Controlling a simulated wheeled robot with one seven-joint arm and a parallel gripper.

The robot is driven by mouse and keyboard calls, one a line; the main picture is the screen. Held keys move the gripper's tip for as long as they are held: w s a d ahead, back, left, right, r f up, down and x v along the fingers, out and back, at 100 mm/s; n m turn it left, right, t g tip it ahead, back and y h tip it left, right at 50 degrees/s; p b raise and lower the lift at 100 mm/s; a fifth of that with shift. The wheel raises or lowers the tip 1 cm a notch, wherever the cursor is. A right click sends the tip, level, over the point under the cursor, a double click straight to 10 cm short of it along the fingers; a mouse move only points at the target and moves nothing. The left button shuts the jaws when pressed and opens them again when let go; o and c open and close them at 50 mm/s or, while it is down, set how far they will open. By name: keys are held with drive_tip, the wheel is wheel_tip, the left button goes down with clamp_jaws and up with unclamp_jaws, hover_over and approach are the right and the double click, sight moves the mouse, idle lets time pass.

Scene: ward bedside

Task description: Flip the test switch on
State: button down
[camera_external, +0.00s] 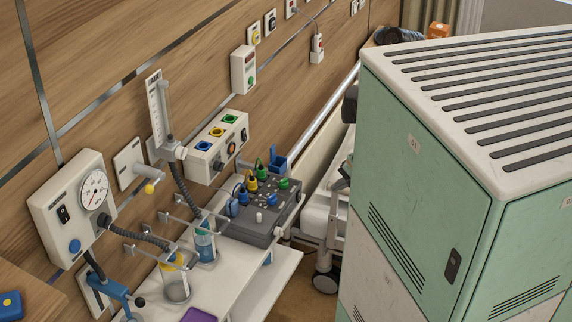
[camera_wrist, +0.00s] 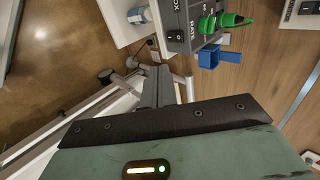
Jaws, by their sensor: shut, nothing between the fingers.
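The wrist view shows a black rocker switch (camera_wrist: 175,37) with a white mark on the grey control unit (camera_wrist: 190,12); no readable label confirms it as the test switch. The unit (camera_external: 241,231) also shows in the external view, with coloured plugs and knobs on top and a dark patch, possibly the rocker, on its near side. My gripper (camera_wrist: 160,72) is shut and empty, apart from the unit, with its fingers below the switch in the wrist picture. In the external view my gripper cannot be made out clearly.
The unit stands on a white shelf (camera_external: 265,279) beside two jars (camera_external: 176,284) in holders. A blue holder (camera_wrist: 222,56) is next to the unit. Wall boxes, including a gauge box (camera_external: 62,222) with its own black rocker, line the wood panel. A bed rail (camera_external: 340,98) is to the right.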

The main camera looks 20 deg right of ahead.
sight(299, 196)
drive_tip(key=shift+s+d+f+b, duration=0.1)
drive_tip(key=shift+d+f+b, duration=0.1)
drive_tip(key=shift+f+b, duration=0.45)
drive_tip(key=shift+f, duration=0.15)
drive_tip(key=b+x, duration=0.4)
drive_tip(key=w+a+r+b+x, duration=0.1)
drive_tip(key=b+x, duration=0.3)
drive_tip(key=r+b+x, duration=0.1)
drive_tip(key=b+x, duration=0.3)
drive_tip(key=x, duration=0.1)
drive_tip(key=shift+w+a+b, duration=0.2)
drive_tip(key=shift+b, duration=0.1)
idle(0.3)
